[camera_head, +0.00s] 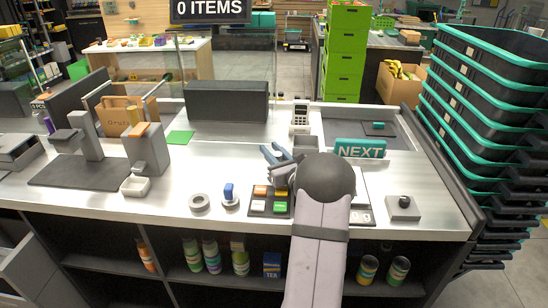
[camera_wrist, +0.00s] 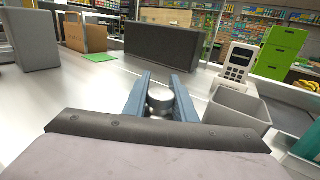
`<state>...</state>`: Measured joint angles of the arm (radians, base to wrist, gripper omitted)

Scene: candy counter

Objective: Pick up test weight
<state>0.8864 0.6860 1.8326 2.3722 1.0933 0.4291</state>
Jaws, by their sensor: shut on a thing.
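The test weight (camera_wrist: 160,97) is a small round silvery metal piece, seen in the wrist view between my two blue-grey fingers. My gripper (camera_wrist: 160,92) is shut on it, one finger on each side. In the head view my gripper (camera_head: 276,154) is over the counter, left of the grey bin, and my wrist hides the weight there. I cannot tell whether the weight touches the counter.
A grey bin (camera_wrist: 236,108) and a card terminal (camera_wrist: 237,65) stand close on the right. A dark panel (camera_head: 227,101) stands behind. A button pad (camera_head: 268,206) and a NEXT sign (camera_head: 360,149) are near my arm.

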